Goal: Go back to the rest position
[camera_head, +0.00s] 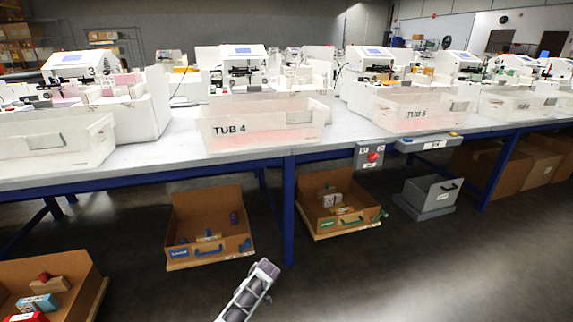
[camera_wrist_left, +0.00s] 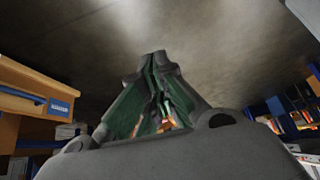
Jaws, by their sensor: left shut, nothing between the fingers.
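In the left wrist view my left gripper (camera_wrist_left: 158,62) points out over bare grey floor. Its two fingers meet at the tips and hold nothing. In the head view a grey part of one of my arms (camera_head: 246,290) reaches up from the bottom edge, in front of the table and over the floor. No fingers can be made out on it. My right gripper does not show in either view.
A long table with blue legs (camera_head: 289,205) carries white machines and clear tubs, among them TUB 4 (camera_head: 262,137) and TUB 5 (camera_head: 418,122). Cardboard boxes (camera_head: 190,208) (camera_head: 318,225) and a grey bin (camera_head: 430,192) stand low down. Another box (camera_head: 88,270) is at lower left. The floor at lower right is clear.

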